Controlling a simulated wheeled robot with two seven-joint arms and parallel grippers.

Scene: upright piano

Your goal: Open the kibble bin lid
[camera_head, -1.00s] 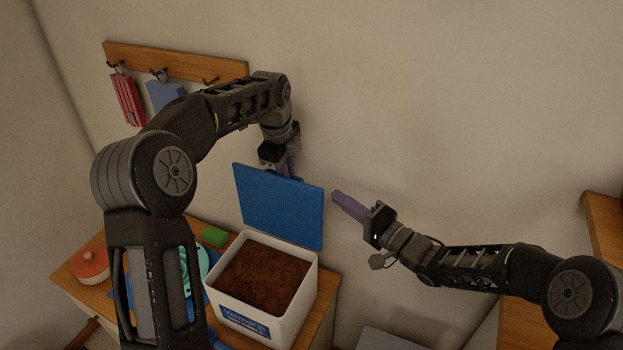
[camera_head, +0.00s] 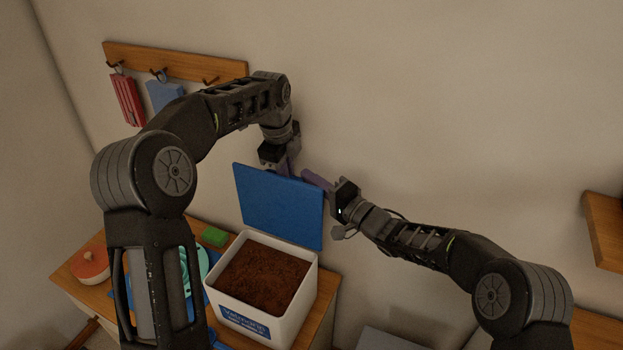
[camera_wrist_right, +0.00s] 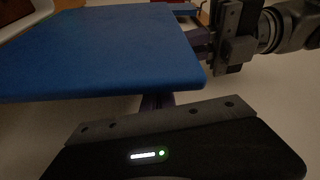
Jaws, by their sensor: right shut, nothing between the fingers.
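The kibble bin (camera_head: 283,316) is a white box full of brown kibble, standing on a wooden cabinet top. Its blue lid (camera_head: 279,210) stands raised and nearly upright at the bin's back edge, and fills the upper left of the right wrist view (camera_wrist_right: 110,45). My left gripper (camera_head: 290,168) is at the lid's top edge, its fingers partly hidden behind it, so its opening is unclear. My right gripper (camera_head: 315,180) is shut and empty by the lid's upper right corner. In the wrist view its fingers are mostly hidden by the lid; I cannot tell whether they touch it.
A green block (camera_head: 214,236), a teal item (camera_head: 203,262) and a round reddish lidded pot (camera_head: 90,264) are left of the bin. A hook rail (camera_head: 180,62) hangs on the wall behind. A wooden shelf (camera_head: 605,230) is at far right.

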